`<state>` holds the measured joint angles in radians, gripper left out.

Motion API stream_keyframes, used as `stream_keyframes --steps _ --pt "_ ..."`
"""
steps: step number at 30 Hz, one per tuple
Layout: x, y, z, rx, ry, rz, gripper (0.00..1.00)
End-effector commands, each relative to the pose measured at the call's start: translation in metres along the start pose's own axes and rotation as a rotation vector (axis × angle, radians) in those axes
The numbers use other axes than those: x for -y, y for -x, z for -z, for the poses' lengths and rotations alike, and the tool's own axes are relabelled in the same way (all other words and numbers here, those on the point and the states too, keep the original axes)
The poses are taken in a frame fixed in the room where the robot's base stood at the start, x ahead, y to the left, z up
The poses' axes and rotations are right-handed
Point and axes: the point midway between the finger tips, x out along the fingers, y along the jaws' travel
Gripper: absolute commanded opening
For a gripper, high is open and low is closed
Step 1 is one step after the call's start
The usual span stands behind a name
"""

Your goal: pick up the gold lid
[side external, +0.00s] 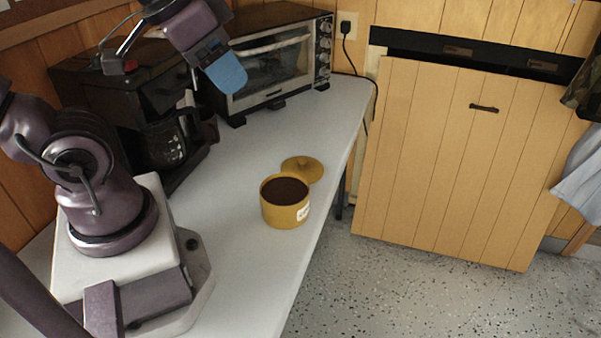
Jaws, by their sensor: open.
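The gold lid (303,168) lies flat on the white counter, with a small knob on top. It is just behind a gold canister (286,211) with a dark brown top or filling and a small white label. The canister hides a small part of the lid's near edge; I cannot tell whether they touch. My gripper (226,76) is high above the counter, up and to the left of the lid, in front of the toaster oven. It is open and well apart from the lid. Its blue fingertip shows, and nothing is seen in it.
A toaster oven (270,62) stands at the back of the white counter (240,180). A black coffee maker (165,140) stands at the left. The counter's right edge runs close past the lid and canister. The counter left of the canister is clear.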

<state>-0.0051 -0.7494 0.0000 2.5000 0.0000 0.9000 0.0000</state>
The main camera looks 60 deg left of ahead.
Motion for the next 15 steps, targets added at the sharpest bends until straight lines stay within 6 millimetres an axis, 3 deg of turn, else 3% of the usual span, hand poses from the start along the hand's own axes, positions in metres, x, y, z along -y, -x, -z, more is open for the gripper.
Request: stream_keyframes --steps 5,9,15 --pt "0.012 -0.023 -0.002 0.115 0.053 0.028 0.52" --pt "0.030 -0.051 0.012 0.245 0.092 0.056 0.52" --pt "0.064 -0.104 0.036 0.398 -0.071 0.030 0.52"
